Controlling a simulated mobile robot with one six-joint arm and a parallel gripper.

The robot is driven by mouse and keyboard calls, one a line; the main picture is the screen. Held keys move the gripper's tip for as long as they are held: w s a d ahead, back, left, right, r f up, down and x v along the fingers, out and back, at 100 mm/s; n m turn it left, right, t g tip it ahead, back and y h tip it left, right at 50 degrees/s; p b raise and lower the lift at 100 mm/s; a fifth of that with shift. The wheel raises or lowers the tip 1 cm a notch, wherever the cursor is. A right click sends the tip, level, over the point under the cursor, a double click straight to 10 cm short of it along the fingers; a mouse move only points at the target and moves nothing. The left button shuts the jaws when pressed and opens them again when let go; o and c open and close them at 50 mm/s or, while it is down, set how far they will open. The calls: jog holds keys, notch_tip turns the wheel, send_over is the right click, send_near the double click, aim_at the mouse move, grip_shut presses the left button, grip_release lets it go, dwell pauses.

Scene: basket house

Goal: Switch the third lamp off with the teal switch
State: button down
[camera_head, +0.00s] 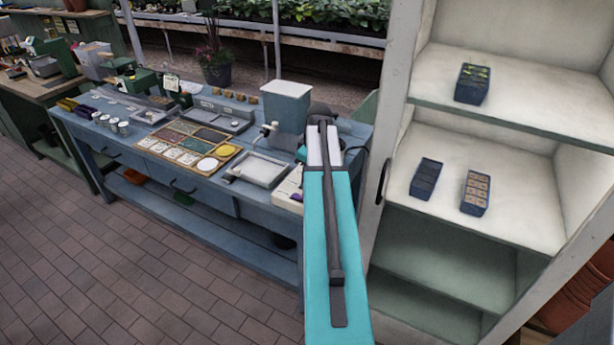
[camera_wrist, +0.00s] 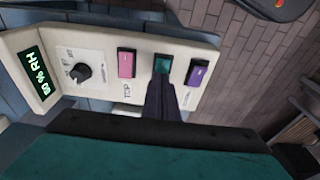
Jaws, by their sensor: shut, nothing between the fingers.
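In the wrist view a cream control panel (camera_wrist: 105,45) carries a row of three rocker switches: pink (camera_wrist: 126,64), teal (camera_wrist: 163,64) and purple (camera_wrist: 197,74). My gripper (camera_wrist: 161,84) is shut and empty. Its dark fingertips are at the near edge of the teal switch and cover part of it; I cannot tell whether they touch it. In the head view the panel (camera_head: 289,189) shows only in part at the bench's right end, and my arm hides the rest along with my gripper. I cannot make out the third lamp in either view.
The panel also has a black knob (camera_wrist: 81,72) and a green-lit display (camera_wrist: 36,74). The blue bench (camera_head: 225,207) holds trays, pots and a bin (camera_head: 287,105). A pale shelf unit (camera_head: 400,60) stands close on the right of my arm. The brick floor in front is clear.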

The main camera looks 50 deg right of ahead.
jog(key=shift+s+a+f, duration=0.15)
jog(key=shift+s+f, duration=0.15)
jog(key=shift+f, duration=0.1)
jog(key=shift+s+d, duration=0.2)
jog(key=shift+s, duration=0.4)
jog(key=shift+d, duration=0.1)
jog(key=shift+r+p, duration=0.75)
jog(key=shift+r, duration=0.1)
notch_tip(320, 180, up, 3)
jog(key=shift+f+p, duration=0.1)
jog(key=shift+p, duration=0.7)
jog(key=s+d+r+b, duration=0.1)
jog(key=s+r, duration=0.3)
jog(key=r, duration=0.5)
jog(key=shift+s+b, duration=0.2)
jog(key=shift+b, duration=0.5)
